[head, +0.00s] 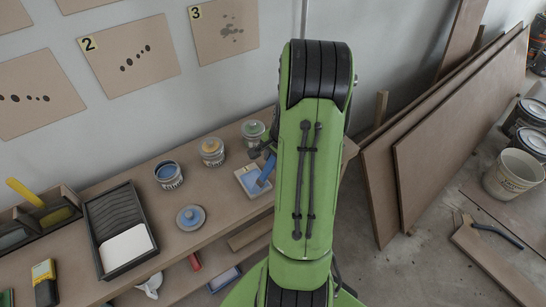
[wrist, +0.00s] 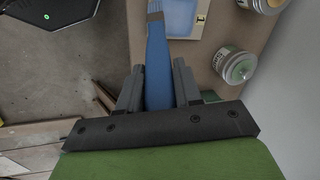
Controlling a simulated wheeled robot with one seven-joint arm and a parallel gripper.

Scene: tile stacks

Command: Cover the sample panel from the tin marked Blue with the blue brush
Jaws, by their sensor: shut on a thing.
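My gripper (wrist: 158,88) is shut on the handle of the blue brush (wrist: 157,55) in the wrist view. In the head view the brush (head: 266,170) shows just left of my green arm, slanting over the sample panel (head: 244,177). The panel is pale-edged with a blue area inside; the wrist view shows part of it (wrist: 200,7) at the top, cut off by the frame. Whether the bristles touch it is hidden. The open tin of blue paint (head: 168,175) stands left of the panel, with a blue-topped lid (head: 190,217) in front of it; its lettering is unreadable.
A yellow-topped tin (head: 212,151) and a green-topped tin (head: 253,131) stand behind the panel. A roller tray (head: 104,222) and a divided box (head: 50,217) are on the bench's left. Brown boards (head: 440,150) lean on the wall at right.

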